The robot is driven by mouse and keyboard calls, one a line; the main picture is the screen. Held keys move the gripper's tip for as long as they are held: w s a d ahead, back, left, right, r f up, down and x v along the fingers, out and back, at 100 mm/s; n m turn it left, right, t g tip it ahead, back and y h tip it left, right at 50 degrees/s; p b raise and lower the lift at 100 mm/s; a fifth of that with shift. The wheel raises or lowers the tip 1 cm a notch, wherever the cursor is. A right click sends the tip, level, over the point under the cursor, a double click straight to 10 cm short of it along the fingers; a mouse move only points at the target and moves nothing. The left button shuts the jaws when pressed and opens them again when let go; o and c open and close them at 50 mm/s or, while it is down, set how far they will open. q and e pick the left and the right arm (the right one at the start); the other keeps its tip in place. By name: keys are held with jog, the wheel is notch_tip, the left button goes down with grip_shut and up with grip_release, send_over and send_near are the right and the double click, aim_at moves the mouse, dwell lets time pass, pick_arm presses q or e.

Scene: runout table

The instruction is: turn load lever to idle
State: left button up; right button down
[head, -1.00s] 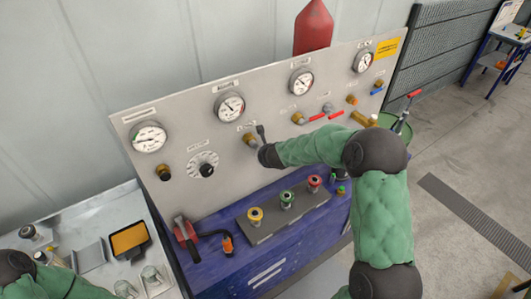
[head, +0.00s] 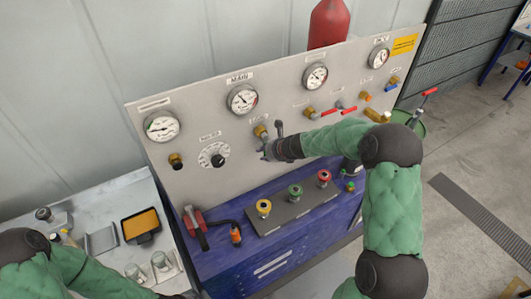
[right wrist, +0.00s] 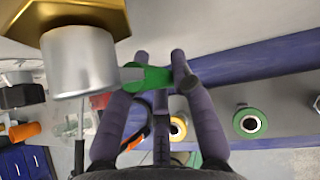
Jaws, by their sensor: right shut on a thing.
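In the right wrist view the gripper (right wrist: 160,70) is shut on a green lever (right wrist: 150,78). The lever reaches from a silver cylinder (right wrist: 78,62) under a brass hexagonal part (right wrist: 70,18) into the fingers. In the head view the hand mostly hides this lever, and I cannot read its label. My left arm lies low at the left; its dark end is cut by the bottom edge, and the finger state does not show.
Below, a grey block (head: 279,220) has yellow, green and red couplings. A red-handled tool (head: 196,222) lies left of it. A side table (head: 110,205) holds an orange-topped tray (head: 140,224).

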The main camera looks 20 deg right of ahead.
jog(key=shift+a+f, duration=0.15)
jog(key=c, duration=1)
grip_release()
jog(key=shift+s+d+r, duration=0.25)
jog(key=shift+s+r, duration=0.05)
jog(key=shift+r, duration=0.2)
jog(key=v, duration=1.1)
jog(key=shift+s+f, duration=0.1)
jog(key=shift+f, duration=0.05)
